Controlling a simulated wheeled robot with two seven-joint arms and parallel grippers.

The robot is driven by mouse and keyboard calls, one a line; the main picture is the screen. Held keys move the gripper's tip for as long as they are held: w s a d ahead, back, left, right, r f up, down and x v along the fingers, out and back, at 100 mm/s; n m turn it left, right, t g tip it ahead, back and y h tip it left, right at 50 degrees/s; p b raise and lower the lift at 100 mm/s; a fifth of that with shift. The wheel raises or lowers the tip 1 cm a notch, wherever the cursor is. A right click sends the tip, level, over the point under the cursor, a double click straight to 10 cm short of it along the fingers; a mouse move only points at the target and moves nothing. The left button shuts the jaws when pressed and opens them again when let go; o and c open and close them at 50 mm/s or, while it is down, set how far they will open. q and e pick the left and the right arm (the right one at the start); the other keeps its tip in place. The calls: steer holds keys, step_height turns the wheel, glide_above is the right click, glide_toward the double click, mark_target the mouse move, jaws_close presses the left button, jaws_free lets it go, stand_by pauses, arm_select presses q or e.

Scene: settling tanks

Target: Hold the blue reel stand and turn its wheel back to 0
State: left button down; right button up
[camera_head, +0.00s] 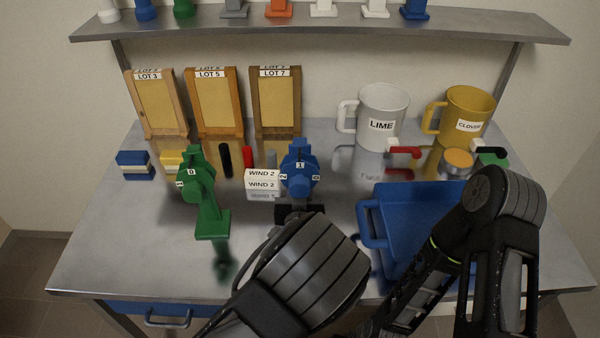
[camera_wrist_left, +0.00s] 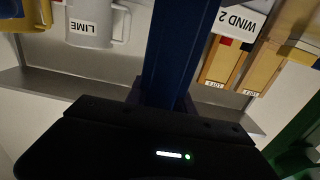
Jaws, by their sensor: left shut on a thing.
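The blue reel stand (camera_head: 300,185) stands upright mid-table. Its wheel shows 1 on top, with smaller labels at its left and right sides, apparently 2 and 0. My left gripper (camera_head: 299,213) is shut on the lower post of this stand, mostly hidden behind my wrist. In the left wrist view the blue post (camera_wrist_left: 175,60) rises from the dark gripper (camera_wrist_left: 165,100), whose fingertips are hard to make out. My right arm crosses the right side of the table in the head view; its gripper does not show.
A green reel stand (camera_head: 205,190) showing 0 stands left. A WIND 2 block (camera_head: 262,175) sits beside the blue stand. A blue tray (camera_head: 420,205) lies right, partly under my right arm. LIME (camera_head: 380,105) and CLOVER (camera_head: 470,108) mugs and LOT frames (camera_head: 213,100) stand behind.

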arm_select(q)
steer(key=shift+f, duration=1.05)
steer(key=c, duration=1.2)
jaws_free()
steer(key=shift+o, duration=0.2)
steer(key=shift+c, duration=0.5)
jaws_close()
